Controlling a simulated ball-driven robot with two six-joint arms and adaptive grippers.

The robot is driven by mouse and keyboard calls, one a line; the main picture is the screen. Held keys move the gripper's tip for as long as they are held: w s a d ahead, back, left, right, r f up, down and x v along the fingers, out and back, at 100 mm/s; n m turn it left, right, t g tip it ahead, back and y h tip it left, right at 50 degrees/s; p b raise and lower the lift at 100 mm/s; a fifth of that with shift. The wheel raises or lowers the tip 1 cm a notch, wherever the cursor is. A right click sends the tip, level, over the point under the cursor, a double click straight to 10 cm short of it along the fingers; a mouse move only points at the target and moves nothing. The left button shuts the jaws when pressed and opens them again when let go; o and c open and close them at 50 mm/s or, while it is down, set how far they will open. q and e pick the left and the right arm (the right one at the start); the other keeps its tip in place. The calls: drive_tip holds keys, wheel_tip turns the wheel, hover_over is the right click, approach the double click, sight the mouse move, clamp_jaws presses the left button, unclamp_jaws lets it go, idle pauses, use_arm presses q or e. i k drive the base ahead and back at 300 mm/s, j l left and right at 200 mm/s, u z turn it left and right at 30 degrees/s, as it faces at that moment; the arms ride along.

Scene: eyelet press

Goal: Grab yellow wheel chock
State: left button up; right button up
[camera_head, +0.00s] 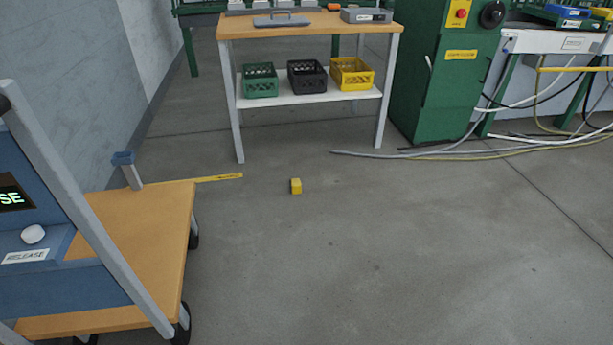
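A small yellow block, which looks like the wheel chock (296,186), sits on the grey concrete floor near the middle of the camera_head view. It stands in the open, in front of the wooden table and to the right of the cart, touching neither. Neither of my grippers shows in this view.
A cart (150,250) with a wooden deck and black wheels stands at left. A yellow strip (215,178) lies on the floor beside it. A wooden table (300,27) with crates and a green cabinet (430,90) stand behind. Cables (420,154) trail right. The front floor is clear.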

sight(296, 184)
drive_tip(key=i+l, duration=0.2)
drive_tip(key=i, duration=0.25)
drive_tip(key=i+l+u, duration=0.1)
drive_tip(key=i, duration=0.4)
drive_tip(key=i+l+u, duration=0.1)
drive_tip(key=i+l, duration=0.2)
drive_tip(key=i, duration=0.15)
drive_tip(key=i+l, duration=0.3)
drive_tip(key=i, duration=0.15)
